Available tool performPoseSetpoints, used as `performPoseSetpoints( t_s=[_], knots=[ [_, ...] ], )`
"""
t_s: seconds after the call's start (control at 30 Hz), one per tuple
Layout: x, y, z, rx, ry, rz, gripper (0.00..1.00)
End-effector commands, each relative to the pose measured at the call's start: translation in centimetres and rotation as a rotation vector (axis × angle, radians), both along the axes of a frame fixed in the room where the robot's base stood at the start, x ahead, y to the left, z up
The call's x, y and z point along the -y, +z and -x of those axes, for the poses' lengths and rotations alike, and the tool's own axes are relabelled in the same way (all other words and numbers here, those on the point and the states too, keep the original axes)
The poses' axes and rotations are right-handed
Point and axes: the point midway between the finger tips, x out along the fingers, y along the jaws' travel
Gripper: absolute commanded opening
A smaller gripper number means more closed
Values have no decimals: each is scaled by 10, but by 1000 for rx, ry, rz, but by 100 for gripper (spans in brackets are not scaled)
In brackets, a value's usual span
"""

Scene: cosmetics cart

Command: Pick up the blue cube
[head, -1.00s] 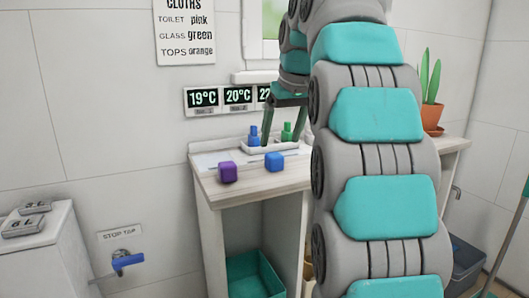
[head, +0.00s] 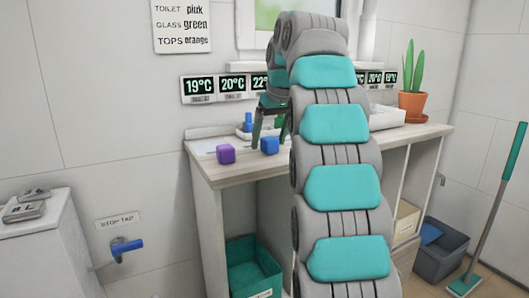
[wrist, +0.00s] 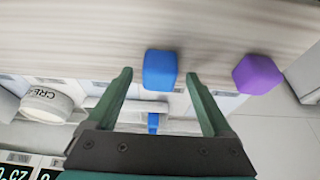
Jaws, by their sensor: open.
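In the wrist view the blue cube (wrist: 160,70) shows ahead of and between my two fingertips, and the purple cube (wrist: 257,74) is to the right, outside the fingers. My gripper (head: 268,128) is open, with its dark green fingers pointing down close to the blue cube. In the wrist view my gripper (wrist: 159,84) is empty. Contact with the cube cannot be told.
A blue bottle (head: 247,123) stands behind the cubes, near my fingers. A white jar (wrist: 45,101) shows at left in the wrist view. A teal bin (head: 250,270) is below.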

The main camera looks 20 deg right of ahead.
Motion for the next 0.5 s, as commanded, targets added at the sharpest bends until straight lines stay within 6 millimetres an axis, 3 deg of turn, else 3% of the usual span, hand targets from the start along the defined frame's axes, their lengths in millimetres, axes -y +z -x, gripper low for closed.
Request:
performPoseSetpoints(
  t_s=[0.27,0.5],
  knots=[
    [3,-4,-3,2,0,0,84],
    [3,-4,-3,3,0,1,57]
  ],
)
